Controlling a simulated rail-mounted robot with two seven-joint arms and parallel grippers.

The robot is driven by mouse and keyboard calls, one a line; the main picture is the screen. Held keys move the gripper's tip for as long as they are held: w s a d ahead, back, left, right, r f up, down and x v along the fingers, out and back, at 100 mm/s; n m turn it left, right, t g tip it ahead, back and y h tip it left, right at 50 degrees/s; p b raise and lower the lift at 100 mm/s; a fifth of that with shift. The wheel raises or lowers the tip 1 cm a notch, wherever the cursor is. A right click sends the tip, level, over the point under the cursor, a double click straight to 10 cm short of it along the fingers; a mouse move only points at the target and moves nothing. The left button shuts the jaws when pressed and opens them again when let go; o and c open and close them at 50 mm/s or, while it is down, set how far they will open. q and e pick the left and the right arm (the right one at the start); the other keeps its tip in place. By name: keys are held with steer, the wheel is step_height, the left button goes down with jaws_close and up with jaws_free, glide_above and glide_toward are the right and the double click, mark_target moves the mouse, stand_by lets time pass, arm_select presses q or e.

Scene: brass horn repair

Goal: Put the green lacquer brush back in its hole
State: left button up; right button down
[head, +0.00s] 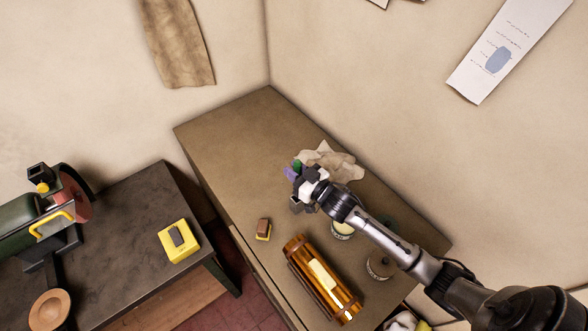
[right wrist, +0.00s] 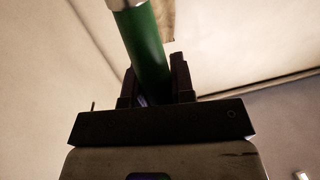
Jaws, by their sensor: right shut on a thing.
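The green lacquer brush (right wrist: 148,52) is in my right gripper, its green handle standing between the two dark fingers in the right wrist view, with a pale metallic band at the top edge. In the head view a small green part of it (head: 297,163) shows just past my right gripper (head: 295,184). The gripper is shut on the brush over the far part of the brown bench (head: 235,150). A purple thing (head: 289,173) shows right beside the fingers; I cannot tell what it is. The hole for the brush is not visible, perhaps hidden by the gripper. My left gripper is out of view.
A crumpled cloth (head: 338,164) lies just behind the gripper. A brass cylinder (head: 306,262), a small brown-and-yellow block (head: 263,228) and round tins (head: 381,265) stand nearer. The bench's left part is clear.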

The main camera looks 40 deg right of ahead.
stand_by(0.5)
steer(key=shift+f, duration=0.6)
steer(key=shift+f+b, duration=1.3)
steer(key=shift+f, duration=0.3)
steer(key=shift+f+b, duration=0.6)
steer(key=shift+f, duration=0.3)
steer(key=shift+f+b, duration=0.5)
steer(key=shift+f, duration=0.65)
steer(key=c, duration=0.9)
jaws_free()
